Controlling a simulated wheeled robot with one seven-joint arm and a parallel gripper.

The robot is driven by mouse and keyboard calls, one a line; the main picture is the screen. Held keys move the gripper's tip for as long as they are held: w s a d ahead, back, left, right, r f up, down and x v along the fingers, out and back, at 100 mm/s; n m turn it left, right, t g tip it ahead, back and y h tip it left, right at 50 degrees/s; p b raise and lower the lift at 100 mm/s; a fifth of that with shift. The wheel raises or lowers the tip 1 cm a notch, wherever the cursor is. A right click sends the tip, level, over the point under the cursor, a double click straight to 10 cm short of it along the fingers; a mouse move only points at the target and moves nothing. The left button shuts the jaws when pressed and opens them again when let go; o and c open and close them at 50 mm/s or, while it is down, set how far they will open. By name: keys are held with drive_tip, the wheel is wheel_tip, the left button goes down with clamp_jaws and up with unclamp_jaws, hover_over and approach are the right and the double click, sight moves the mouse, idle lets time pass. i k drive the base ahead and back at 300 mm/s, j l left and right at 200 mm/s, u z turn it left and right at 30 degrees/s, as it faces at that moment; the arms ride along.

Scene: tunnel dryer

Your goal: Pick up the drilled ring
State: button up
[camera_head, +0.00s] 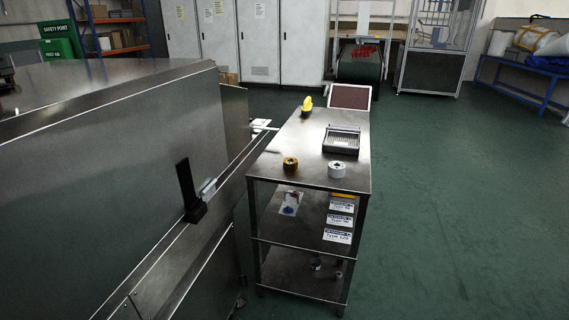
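Two small round pieces sit on the top of the steel cart (306,142), near its front edge. Drilled holes are too small to make out, so I cannot tell which one is the drilled ring. My gripper is not in view.
A slotted metal tray (342,140) and a yellow object (307,105) are also on the cart top. A framed brown panel (350,97) stands at its far end. A large steel machine (120,160) with a black handle (190,190) borders the left. Green floor (460,200) is clear right.

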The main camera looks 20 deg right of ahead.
sight(290, 165)
drive_tip(key=i+l+z, duration=0.15)
drive_tip(key=i+l, duration=0.5)
drive_tip(key=i, duration=0.1)
